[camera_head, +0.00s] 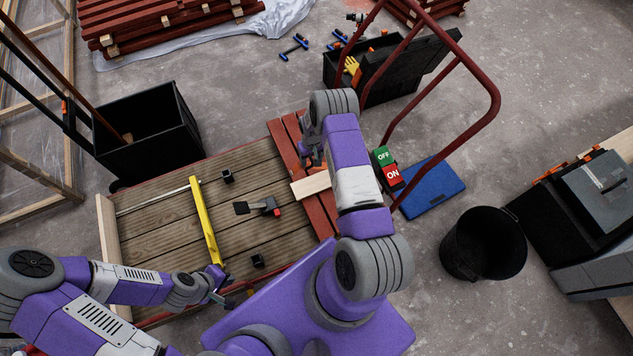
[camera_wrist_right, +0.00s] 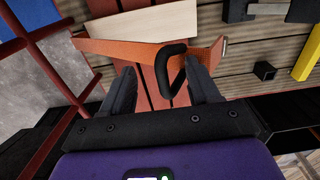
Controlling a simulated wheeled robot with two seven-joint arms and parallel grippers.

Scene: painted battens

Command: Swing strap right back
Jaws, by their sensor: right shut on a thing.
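The right strap (camera_wrist_right: 120,50) shows in the right wrist view as an orange band with a black bar handle (camera_wrist_right: 173,62). It lies across the dark red battens (camera_wrist_right: 150,88) and a pale wood piece (camera_wrist_right: 140,25). My right gripper (camera_wrist_right: 160,76) is shut on the strap, with the handle between its fingers. In the head view my right gripper (camera_head: 314,158) is over the red battens (camera_head: 290,160), and the strap is mostly hidden by my arm. My left gripper (camera_head: 222,287) is near the front end of a yellow bar (camera_head: 206,222); its jaw opening is unclear.
The wooden trolley deck (camera_head: 165,225) carries small black blocks (camera_head: 228,176) and a black tool (camera_head: 265,207). The red trolley handle (camera_head: 480,75) rises at the right. A black bin (camera_head: 150,125) stands left, a black bucket (camera_head: 484,243) right. ON and OFF blocks (camera_head: 387,165) stand beside my right arm.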

